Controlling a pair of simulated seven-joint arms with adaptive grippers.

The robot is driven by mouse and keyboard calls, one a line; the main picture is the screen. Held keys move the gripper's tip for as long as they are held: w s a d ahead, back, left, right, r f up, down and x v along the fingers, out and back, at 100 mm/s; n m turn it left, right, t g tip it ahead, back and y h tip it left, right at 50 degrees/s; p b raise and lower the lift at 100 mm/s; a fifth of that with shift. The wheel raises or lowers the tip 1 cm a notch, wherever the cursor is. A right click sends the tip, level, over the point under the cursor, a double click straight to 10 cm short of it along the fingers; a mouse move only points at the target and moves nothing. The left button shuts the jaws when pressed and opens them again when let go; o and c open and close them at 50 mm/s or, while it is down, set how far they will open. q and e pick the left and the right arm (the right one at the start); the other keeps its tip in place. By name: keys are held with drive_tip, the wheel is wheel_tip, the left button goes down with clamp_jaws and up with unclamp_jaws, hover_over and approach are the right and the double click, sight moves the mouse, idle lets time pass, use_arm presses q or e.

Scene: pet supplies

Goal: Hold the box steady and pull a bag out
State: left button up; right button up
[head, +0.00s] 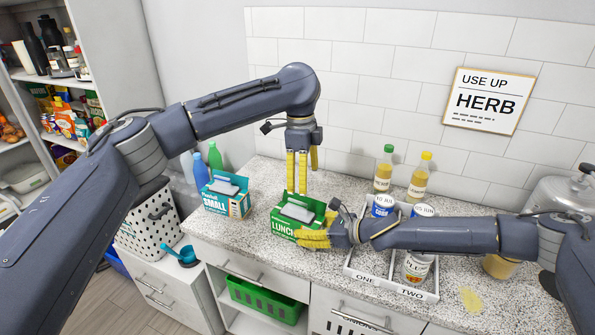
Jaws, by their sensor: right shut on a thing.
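A green box marked LUNCH (283,229) stands on the speckled counter, its top open. A grey-white bag (297,211) shows in the opening. My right gripper (314,239) reaches in from the right, its yellow fingers shut on the box at its front right, hiding part of that side. My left gripper (297,190) points straight down over the box. Its yellow fingers are slightly apart and empty, with the tips just above the bag. A second box, blue-green and marked SMALL (225,199), stands to the left with a similar grey-white bag in its top.
A white divided tray (366,277) marked ONE and TWO holds several cans, partly behind my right arm. Two bottles (384,169) stand by the wall. A blue scoop (187,253) and white perforated basket (150,233) are at left. A glass jar (562,195) stands at right.

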sight(297, 201)
use_arm(q)
drive_tip(key=m, duration=0.5)
drive_tip(key=shift+a+r, duration=0.15)
drive_tip(key=shift+r, duration=0.15)
drive_tip(key=m, duration=0.4)
drive_tip(key=shift+w+a+r+m, duration=0.15)
drive_tip(key=shift+r+m, duration=0.1)
drive_tip(key=shift+m, duration=0.15)
drive_tip(key=m, duration=0.4)
drive_tip(key=shift+a+r+m, duration=0.15)
drive_tip(key=shift+a+m, duration=0.1)
drive_tip(key=shift+m, duration=0.05)
drive_tip(key=m, duration=0.5)
drive_tip(key=shift+a+m+y, duration=0.25)
drive_tip(key=shift+m+y, duration=0.05)
drive_tip(key=shift+m, duration=0.1)
drive_tip(key=shift+f, duration=6)
drive_tip(key=shift+c, duration=0.4)
clamp_jaws()
